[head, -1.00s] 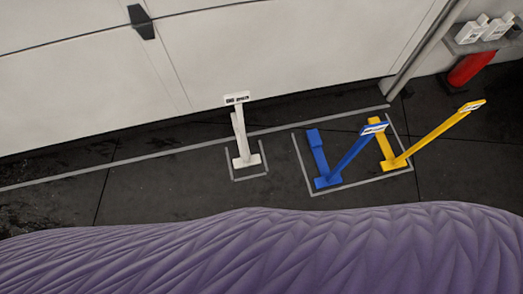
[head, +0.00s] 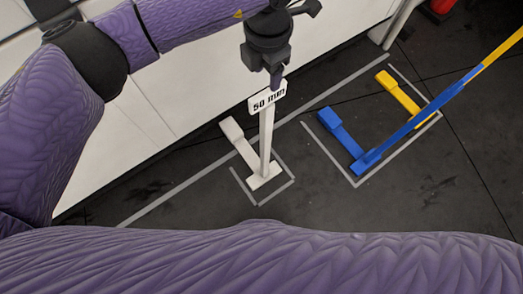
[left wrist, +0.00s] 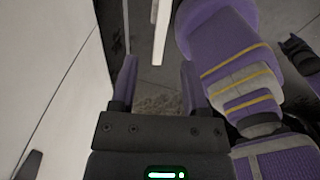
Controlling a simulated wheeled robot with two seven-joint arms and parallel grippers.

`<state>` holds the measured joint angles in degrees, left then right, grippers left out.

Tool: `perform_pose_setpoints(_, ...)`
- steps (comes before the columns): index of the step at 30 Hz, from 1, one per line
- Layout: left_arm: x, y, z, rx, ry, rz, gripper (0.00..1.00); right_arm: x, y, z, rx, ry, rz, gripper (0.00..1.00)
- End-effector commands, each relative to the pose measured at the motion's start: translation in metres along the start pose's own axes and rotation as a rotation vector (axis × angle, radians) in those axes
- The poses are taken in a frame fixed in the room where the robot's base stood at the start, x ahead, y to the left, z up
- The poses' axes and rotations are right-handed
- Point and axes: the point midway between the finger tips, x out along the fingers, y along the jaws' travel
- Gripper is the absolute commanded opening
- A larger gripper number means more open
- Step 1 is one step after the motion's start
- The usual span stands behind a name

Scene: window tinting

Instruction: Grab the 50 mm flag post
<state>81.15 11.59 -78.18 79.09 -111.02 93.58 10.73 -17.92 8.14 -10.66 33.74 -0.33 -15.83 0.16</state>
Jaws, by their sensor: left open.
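The white 50 mm flag post (head: 266,145) stands upright in the head view, its label plate reading "50 mm" at the top and its foot on the floor inside a grey taped corner. My left gripper (head: 277,82) is just above and behind the label plate, fingers pointing down. In the left wrist view my left gripper (left wrist: 158,75) is open, with nothing between its fingers. A pale upright strip beyond the fingertips looks like the post (left wrist: 162,35). Whether a finger touches the plate cannot be told.
A blue post (head: 400,132) and a yellow post (head: 500,50) lean to the right inside a second taped area. A white wall panel (head: 150,115) runs close behind the left arm. Dark floor (head: 420,210) is free in front of the posts.

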Motion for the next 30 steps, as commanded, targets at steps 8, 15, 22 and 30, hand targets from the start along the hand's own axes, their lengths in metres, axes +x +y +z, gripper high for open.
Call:
perform_pose_setpoints(8, 0.053, 0.000, 0.001, -0.001, 0.001, -0.007, 0.59, 0.028, 0.003, 0.005, -0.004, -0.029, 0.004, 0.53)
perform_pose_setpoints(15, 0.094, 0.002, 0.002, -0.001, 0.001, -0.009, 0.59, 0.054, 0.000, 0.009, -0.006, -0.053, -0.002, 0.53)
perform_pose_setpoints(22, 0.089, 0.002, 0.003, -0.002, -0.002, -0.005, 0.59, 0.051, -0.004, 0.007, -0.004, -0.046, -0.008, 0.53)
perform_pose_setpoints(30, 0.092, 0.002, 0.003, -0.002, -0.002, -0.005, 0.59, 0.051, -0.008, 0.005, -0.002, -0.043, -0.014, 0.53)
